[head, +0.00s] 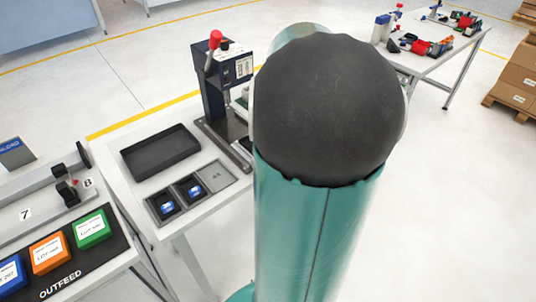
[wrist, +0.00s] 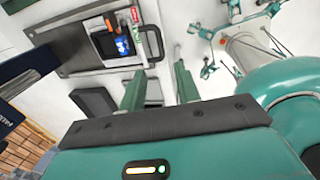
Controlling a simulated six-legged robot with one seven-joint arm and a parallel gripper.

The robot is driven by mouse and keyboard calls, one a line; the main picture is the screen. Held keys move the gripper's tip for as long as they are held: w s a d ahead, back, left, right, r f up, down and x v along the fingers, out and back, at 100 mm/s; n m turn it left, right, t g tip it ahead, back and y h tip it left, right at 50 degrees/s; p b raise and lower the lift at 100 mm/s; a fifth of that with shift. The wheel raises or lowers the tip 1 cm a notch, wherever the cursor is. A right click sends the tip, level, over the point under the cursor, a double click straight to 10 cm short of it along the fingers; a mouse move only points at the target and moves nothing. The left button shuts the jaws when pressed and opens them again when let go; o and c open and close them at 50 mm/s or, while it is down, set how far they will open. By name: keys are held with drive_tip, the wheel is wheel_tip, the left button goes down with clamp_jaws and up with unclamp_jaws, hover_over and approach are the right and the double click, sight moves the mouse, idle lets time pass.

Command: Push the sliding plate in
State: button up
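A dark press (head: 228,75) with a red-knobbed lever (head: 215,37) stands on the white table in the head view, and my arm hides its right part. In the wrist view, a grey plate (wrist: 75,40) on a dark base carries a black fixture with a blue part (wrist: 122,45) in it. It appears to be the sliding plate, but how far out it sits is hard to tell. My gripper (wrist: 159,70) shows two teal fingers with a clear gap between them. It is open and empty, near the plate's lower right edge in the picture. In the head view my gripper is hidden.
A black tray (head: 160,152) and a compartment tray (head: 190,192) with blue parts lie left of my arm. An outfeed station (head: 62,252) stands at lower left. Another table (head: 440,62) with tools and stacked boxes (head: 515,80) are at back right.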

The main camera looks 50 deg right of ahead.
drive_tip(key=f, duration=0.3)
drive_tip(key=w+f, duration=0.1)
drive_tip(key=f, duration=0.6)
drive_tip(key=shift+w+d+f, duration=0.15)
drive_tip(key=shift+w+f, duration=0.1)
drive_tip(key=shift+w, duration=0.15)
clamp_jaws()
